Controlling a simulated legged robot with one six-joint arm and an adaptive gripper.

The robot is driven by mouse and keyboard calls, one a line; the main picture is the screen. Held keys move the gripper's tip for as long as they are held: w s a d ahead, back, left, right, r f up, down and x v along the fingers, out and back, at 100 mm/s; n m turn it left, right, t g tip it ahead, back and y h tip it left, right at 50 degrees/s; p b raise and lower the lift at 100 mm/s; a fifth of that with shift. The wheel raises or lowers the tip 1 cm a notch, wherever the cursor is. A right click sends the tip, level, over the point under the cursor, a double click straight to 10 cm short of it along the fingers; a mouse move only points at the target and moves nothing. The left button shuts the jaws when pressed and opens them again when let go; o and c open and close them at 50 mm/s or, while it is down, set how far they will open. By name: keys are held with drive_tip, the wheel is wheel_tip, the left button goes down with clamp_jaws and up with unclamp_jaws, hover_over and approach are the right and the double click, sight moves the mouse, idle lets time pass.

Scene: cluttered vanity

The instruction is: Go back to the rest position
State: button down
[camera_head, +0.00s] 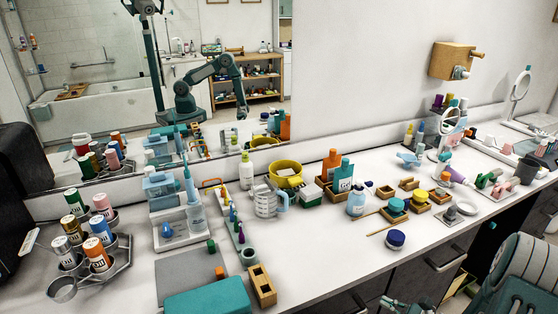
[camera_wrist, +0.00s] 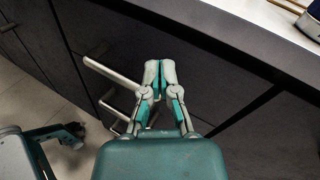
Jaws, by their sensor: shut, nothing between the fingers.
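My gripper (camera_wrist: 160,72) is in the wrist view, its two grey and teal fingers shut together with nothing between them. It hangs in front of the dark drawer fronts (camera_wrist: 200,90), below the countertop edge. A pale bar handle (camera_wrist: 105,72) is behind and to the left of the fingers. In the head view, a grey-green part of my arm (camera_head: 522,272) shows at the lower right, beside the counter. The mirror reflects my arm.
The white counter (camera_head: 330,270) holds a bottle rack (camera_head: 118,262), a teal box (camera_head: 208,298), a clear pitcher (camera_head: 268,198), a yellow bowl (camera_head: 286,182) and a blue-lidded jar (camera_head: 395,241). Drawer handles (camera_head: 448,258) stick out from the front. A wooden wall box (camera_head: 453,61) hangs above.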

drive_tip(key=s+a+r+n+g+h, duration=0.1)
drive_tip(key=s+a+r+n+g, duration=0.2)
drive_tip(key=a+r+n+g, duration=0.35)
drive_tip(key=s+a+r+n+g+h, duration=0.1)
drive_tip(key=s+a+r+n+g, duration=0.25)
drive_tip(key=a+r+n, duration=0.55)
drive_tip(key=s+a+r+n+t+h, duration=0.1)
drive_tip(key=s+r+n+t+h, duration=0.3)
drive_tip(key=s+r+n+h, duration=0.4)
drive_tip(key=shift+s+a+r+n+h, duration=0.3)
drive_tip(key=shift+s+r+h, duration=0.7)
drive_tip(key=shift+s+r, duration=1.35)
drive_tip(key=shift+w+d+r, duration=0.1)
drive_tip(key=shift+w+r, duration=0.2)
drive_tip(key=shift+w, duration=0.05)
